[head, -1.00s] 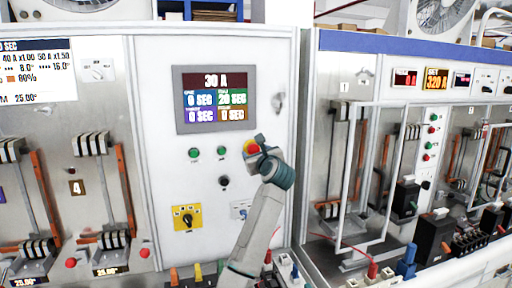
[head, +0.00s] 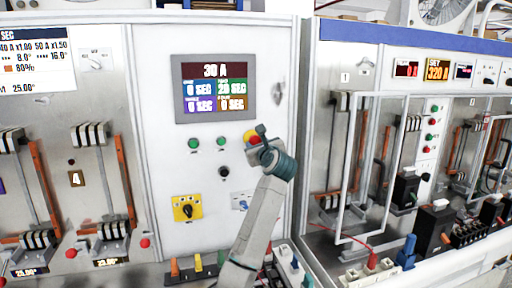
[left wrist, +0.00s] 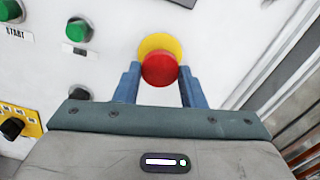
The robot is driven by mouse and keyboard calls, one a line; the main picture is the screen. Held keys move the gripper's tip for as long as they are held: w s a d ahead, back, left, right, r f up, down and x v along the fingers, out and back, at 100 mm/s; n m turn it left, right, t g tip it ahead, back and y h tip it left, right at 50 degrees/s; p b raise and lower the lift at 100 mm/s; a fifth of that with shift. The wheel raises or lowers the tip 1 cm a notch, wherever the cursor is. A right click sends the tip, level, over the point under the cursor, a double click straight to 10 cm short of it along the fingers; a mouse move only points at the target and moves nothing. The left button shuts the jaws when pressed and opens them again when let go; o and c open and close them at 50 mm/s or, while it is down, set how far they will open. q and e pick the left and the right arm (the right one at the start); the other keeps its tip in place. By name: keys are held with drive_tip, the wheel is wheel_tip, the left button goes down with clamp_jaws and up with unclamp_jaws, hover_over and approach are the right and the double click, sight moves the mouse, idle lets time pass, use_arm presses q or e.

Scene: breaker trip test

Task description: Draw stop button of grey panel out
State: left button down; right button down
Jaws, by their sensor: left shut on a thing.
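The stop button is a red mushroom head on a yellow ring. In the left wrist view the red button (left wrist: 159,69) sits between the two blue fingertips of my left gripper (left wrist: 160,82), which is shut on it. In the head view the button (head: 254,139) shows just above my left gripper (head: 261,144), partly hidden by it. It is on the light grey panel (head: 155,140), right of two green buttons and below the screen. I cannot tell how far the head stands out from its ring. My right gripper is not in view.
The screen (head: 215,87) reads 30 A. Green buttons (head: 221,143) and a black button (head: 224,172) are close on the left. A yellow rotary switch (head: 187,208) is lower left. Breaker racks stand on both sides, with a white frame (head: 363,170) at right.

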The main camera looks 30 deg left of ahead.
use_arm(q)
drive_tip(key=shift+f, duration=0.15)
drive_tip(key=c, duration=1)
unclamp_jaws()
drive_tip(key=shift+d, duration=0.1)
drive_tip(key=shift+o, duration=0.5)
drive_tip(key=shift+s, duration=0.1)
drive_tip(key=shift+d, duration=0.1)
drive_tip(key=b+v, duration=0.5)
drive_tip(key=v, duration=0.5)
drive_tip(key=shift+s+d, duration=0.25)
drive_tip(key=shift+s, duration=0.1)
